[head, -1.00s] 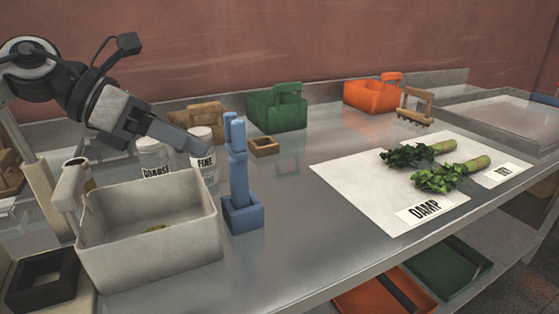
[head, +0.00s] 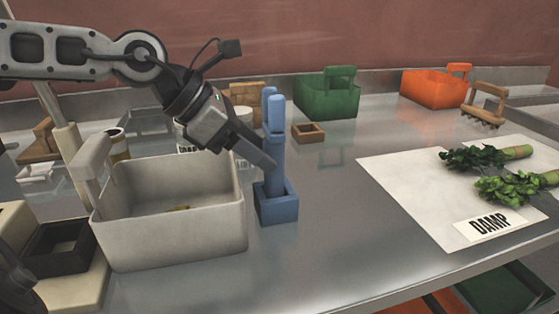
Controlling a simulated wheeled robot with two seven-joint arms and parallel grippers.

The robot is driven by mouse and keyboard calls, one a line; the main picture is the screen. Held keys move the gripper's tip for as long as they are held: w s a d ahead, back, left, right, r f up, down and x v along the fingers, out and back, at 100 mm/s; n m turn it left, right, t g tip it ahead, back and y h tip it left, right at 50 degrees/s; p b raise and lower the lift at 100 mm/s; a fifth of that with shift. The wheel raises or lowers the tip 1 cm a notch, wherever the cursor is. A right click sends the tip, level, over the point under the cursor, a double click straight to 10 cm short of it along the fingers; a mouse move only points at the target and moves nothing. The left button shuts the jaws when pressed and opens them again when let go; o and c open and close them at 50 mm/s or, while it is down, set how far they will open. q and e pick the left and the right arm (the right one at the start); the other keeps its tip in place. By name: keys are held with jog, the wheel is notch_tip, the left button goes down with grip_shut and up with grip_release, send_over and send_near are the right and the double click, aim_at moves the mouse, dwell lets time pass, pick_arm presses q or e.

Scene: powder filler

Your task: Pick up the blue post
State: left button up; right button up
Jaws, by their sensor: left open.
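The blue post (head: 276,155) stands upright in a square blue holder (head: 276,208) on the metal bench, right of the grey bin. Its top has a blue rounded part (head: 271,107). My left gripper (head: 262,158) reaches in from the left and points down and right. It is open, and its fingertips are at the post's left side, around mid-height. One finger overlaps the post's edge in the picture, and I cannot tell whether it touches. The gripper partly hides the jars behind it. My right gripper is not in view.
A grey handled bin (head: 175,230) stands close left of the holder. A small brown box (head: 308,133) and a green caddy (head: 328,97) are behind. An orange caddy (head: 436,88) is farther right. A white sheet (head: 410,195) bears leafy stalks. Bench right of the post is clear.

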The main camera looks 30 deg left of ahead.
aim_at(279, 164)
pick_arm(q)
jog(key=shift+x, duration=2.85)
jog(key=shift+w+a, duration=0.1)
jog(key=shift+r, duration=0.1)
jog(key=c, duration=1.2)
